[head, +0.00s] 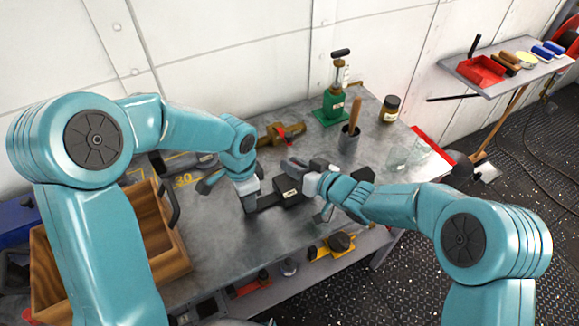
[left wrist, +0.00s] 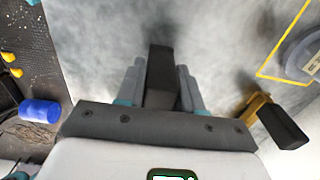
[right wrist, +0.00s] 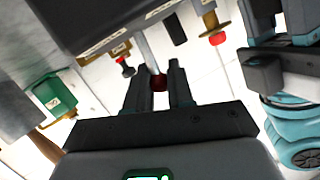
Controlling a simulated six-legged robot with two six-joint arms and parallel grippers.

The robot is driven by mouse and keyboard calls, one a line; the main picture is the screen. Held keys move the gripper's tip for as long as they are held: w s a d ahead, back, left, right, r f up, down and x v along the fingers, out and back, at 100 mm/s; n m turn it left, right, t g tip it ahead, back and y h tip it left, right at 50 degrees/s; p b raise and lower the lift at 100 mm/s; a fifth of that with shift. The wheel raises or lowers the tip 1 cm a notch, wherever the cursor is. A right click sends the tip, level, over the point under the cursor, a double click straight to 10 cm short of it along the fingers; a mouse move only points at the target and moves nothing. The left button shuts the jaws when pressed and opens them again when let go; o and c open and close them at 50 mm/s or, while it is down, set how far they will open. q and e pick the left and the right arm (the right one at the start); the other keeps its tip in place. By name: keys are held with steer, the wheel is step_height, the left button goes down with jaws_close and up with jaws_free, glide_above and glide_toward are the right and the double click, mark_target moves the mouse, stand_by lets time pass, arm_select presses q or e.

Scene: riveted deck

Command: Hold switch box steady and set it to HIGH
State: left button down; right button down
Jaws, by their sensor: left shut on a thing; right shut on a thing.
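The dark switch box (head: 289,191) rests on the grey metal workbench (head: 225,262), with a dark bar (head: 266,201) reaching out from its left side. My left gripper (head: 250,202) is at that bar; in the left wrist view its fingers are closed on both sides of the dark bar (left wrist: 160,75). My right gripper (head: 306,174) is just above and right of the box. The right wrist view shows it shut on a dark red knob (right wrist: 158,82) at the end of a grey metal lever (right wrist: 147,50). The lever's setting cannot be read.
A wooden crate (head: 176,262) stands at the left. Behind the box are a brass valve (head: 275,135), a green pump (head: 334,103), a pot with a wooden handle (head: 349,138), a jar (head: 390,108) and clear glass (head: 404,152). The bench front is mostly clear.

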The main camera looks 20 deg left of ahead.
steer(key=shift+w+d+f+m+y, duration=0.15)
steer(key=shift+w+d+m+y, duration=0.2)
steer(key=shift+m, duration=0.3)
steer(key=shift+w+d+f+m+y, duration=0.1)
steer(key=shift+w+d+m+y, duration=0.2)
steer(key=shift+m, duration=0.35)
steer(key=c, duration=1)
jaws_free()
steer(key=shift+g, duration=0.3)
steer(key=shift+c, duration=0.2)
steer(key=shift+a, duration=0.1)
steer(key=v, duration=1.2)
steer(key=shift+f, duration=0.15)
